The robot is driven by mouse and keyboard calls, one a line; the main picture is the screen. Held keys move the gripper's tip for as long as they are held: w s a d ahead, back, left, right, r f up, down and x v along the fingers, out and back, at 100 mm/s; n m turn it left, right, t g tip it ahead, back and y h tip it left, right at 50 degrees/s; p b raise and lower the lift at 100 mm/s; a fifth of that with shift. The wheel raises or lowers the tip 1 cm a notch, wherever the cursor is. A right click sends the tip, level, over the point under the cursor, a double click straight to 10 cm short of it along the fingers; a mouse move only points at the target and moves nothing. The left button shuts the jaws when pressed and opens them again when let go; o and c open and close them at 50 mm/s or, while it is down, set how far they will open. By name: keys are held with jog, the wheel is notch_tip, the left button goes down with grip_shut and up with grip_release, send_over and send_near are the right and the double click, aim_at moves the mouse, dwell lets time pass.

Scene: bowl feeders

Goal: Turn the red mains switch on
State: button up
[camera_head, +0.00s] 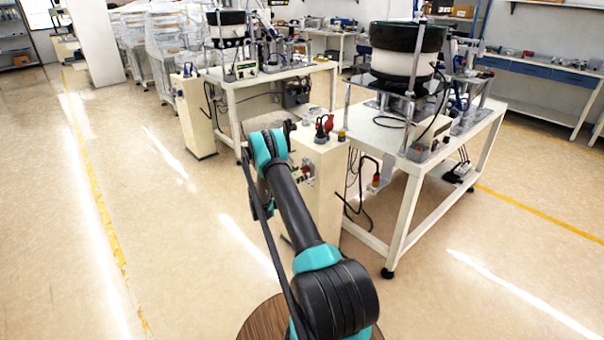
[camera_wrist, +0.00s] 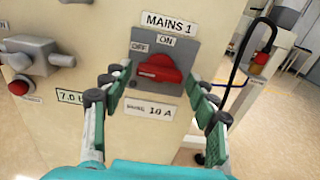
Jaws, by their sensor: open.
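The red mains switch (camera_wrist: 160,68) sits on a grey plate (camera_wrist: 182,52) on the front of a cream cabinet, under a "MAINS 1" label. "OFF" is marked at the plate's upper left and "ON" at its top. The red handle lies roughly sideways, with its wide edge low; I cannot tell for sure which mark it points to. In the head view my arm hides the gripper's fingers.
The cream cabinet (camera_head: 328,200) stands beside a white table (camera_head: 412,168) carrying a bowl feeder (camera_head: 397,55). Open floor lies left.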

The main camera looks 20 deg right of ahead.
jog(key=shift+x, duration=0.85)
jog(key=shift+c, duration=0.2)
jog(key=c, duration=0.8)
jog(key=shift+c, duration=0.2)
